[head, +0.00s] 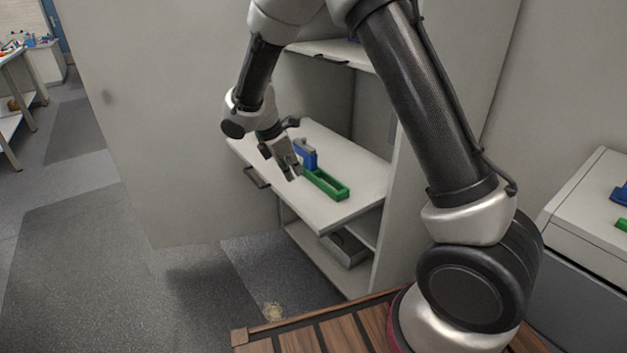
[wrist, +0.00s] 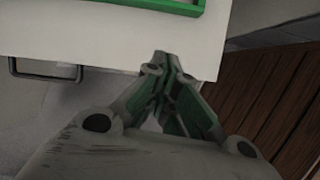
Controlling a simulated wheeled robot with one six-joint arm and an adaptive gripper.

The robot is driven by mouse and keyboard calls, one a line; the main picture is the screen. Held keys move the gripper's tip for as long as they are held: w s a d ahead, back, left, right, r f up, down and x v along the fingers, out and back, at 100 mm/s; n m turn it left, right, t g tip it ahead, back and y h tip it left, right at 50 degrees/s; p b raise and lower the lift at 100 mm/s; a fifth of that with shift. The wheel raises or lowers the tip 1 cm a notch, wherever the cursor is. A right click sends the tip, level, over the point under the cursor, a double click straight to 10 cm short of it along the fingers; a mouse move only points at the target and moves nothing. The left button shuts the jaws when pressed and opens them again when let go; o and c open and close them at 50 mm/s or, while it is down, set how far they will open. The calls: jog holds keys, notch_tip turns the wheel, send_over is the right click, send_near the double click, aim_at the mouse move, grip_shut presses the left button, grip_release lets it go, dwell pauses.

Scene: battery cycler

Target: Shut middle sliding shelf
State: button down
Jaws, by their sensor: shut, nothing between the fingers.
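The middle sliding shelf (head: 352,213) is a white board pulled out of the cabinet in the head view. It has a dark bar handle (head: 256,178) on its front edge. A green tray (head: 328,186) and a blue block (head: 305,154) sit on it. My gripper (head: 296,174) is shut and empty, in front of the blue block in the head view. In the wrist view my gripper (wrist: 162,58) points at the shelf's front edge (wrist: 110,45), right of the handle (wrist: 45,70). I cannot tell whether the fingertips touch the shelf.
The cabinet's open door (head: 170,120) stands at the left. An upper shelf (head: 330,55) and a lower shelf (head: 325,263) with a grey box (head: 345,246) are above and below. A white cabinet (head: 590,205) stands at the right. The floor at the left is clear.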

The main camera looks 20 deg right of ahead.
aim_at(388, 164)
jog(key=shift+n, duration=0.8)
jog(key=x, duration=1)
jog(key=shift+w+f, duration=0.15)
jog(key=shift+w, duration=0.05)
jog(key=shift+w+d, duration=0.2)
jog(key=shift+d, duration=0.4)
jog(key=shift+w+d, duration=0.25)
jog(key=shift+d, duration=0.35)
jog(key=shift+w+d, duration=0.2)
jog(key=shift+d, duration=0.45)
jog(key=w+d, duration=0.3)
jog(key=d, duration=0.7)
jog(key=w+d, duration=0.3)
jog(key=d, duration=0.7)
jog(key=w+d, duration=0.3)
jog(key=d, duration=0.7)
jog(key=shift+w, duration=0.35)
jog(key=shift+w+d+r, duration=0.1)
jog(key=shift+d+r, duration=0.15)
jog(key=shift+d, duration=0.1)
